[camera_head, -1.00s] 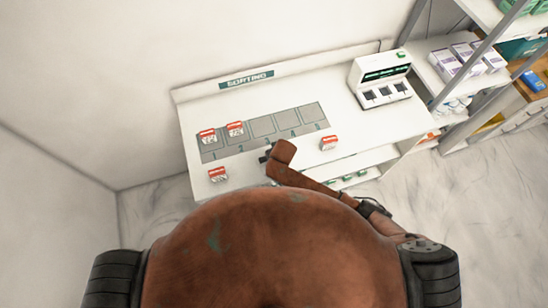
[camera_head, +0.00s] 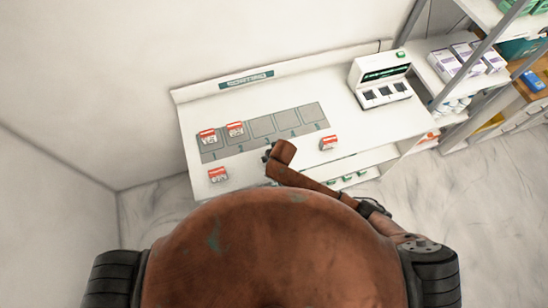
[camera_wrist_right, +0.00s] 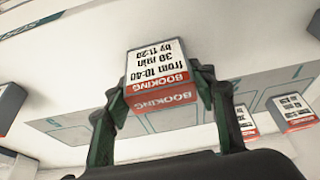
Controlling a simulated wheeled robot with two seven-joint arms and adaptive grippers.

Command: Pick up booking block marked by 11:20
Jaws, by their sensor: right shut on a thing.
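The booking block (camera_wrist_right: 157,68), white with a red band, reads "from 10:40, 30 min, by 11:20", upside down in the right wrist view. My right gripper (camera_wrist_right: 158,88) is shut on it, with one dark finger on each side. In the head view my right gripper (camera_head: 267,156) is at the front edge of the numbered grey strip, mostly behind my own arm. The held block is hidden there. I cannot tell its exact height above the table. My left gripper is not in view.
Two red-and-white blocks (camera_head: 208,136) (camera_head: 235,129) stand on the left slots of the grey strip (camera_head: 288,123). Others lie at the front left (camera_head: 218,174) and right (camera_head: 328,143) of the white table (camera_head: 345,120). A white device (camera_head: 381,80) stands at the back right, beside shelves.

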